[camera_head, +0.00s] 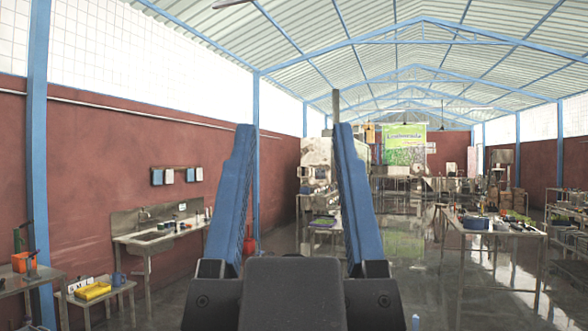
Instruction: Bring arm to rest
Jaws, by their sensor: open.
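My gripper (289,128) is in the middle of the head view, raised and pointing away into the hall. Its two long blue fingers stand wide apart. Nothing is between the fingertips, and only the far background shows through the gap. The dark grey gripper body is at the bottom centre. The rest of my arm is hidden or out of view.
A steel sink bench (158,236) stands along the left wall. A low stand with a yellow tray (92,291) is at the lower left. A metal table (492,230) with several items stands at the right. The glossy floor (425,270) between is mostly clear.

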